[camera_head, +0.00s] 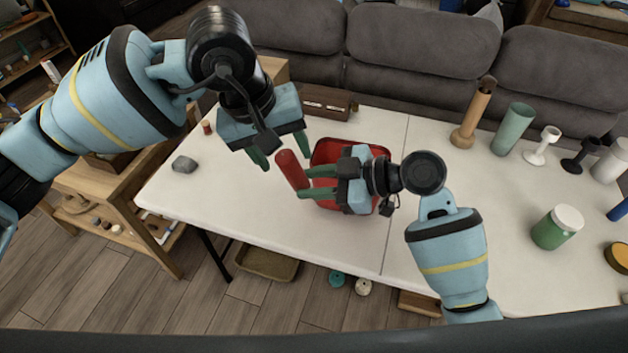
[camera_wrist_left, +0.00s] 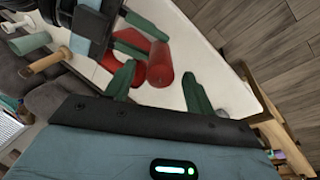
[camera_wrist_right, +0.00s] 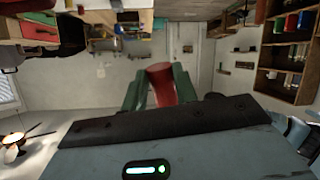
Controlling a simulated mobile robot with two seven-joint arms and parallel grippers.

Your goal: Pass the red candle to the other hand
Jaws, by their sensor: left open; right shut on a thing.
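The red candle (camera_head: 291,169) is held above the white table by my right gripper (camera_head: 305,183), whose fingers are shut on it. The candle is tilted, its upper part rising beyond the fingers. My left gripper (camera_head: 283,152) is open, just up and left of the candle, fingers pointing down. In the left wrist view the candle (camera_wrist_left: 160,66) shows near the open green fingers (camera_wrist_left: 158,88); I cannot tell whether they touch it. In the right wrist view the candle (camera_wrist_right: 161,84) stands between the right fingers (camera_wrist_right: 160,92).
A red tray (camera_head: 328,148) lies on the white table (camera_head: 230,205) under my right gripper. A grey stone (camera_head: 184,164) is at the left. A green jar (camera_head: 557,227), a wooden piece (camera_head: 472,118) and a green cylinder (camera_head: 513,129) stand at the right. A grey sofa (camera_head: 420,45) is behind.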

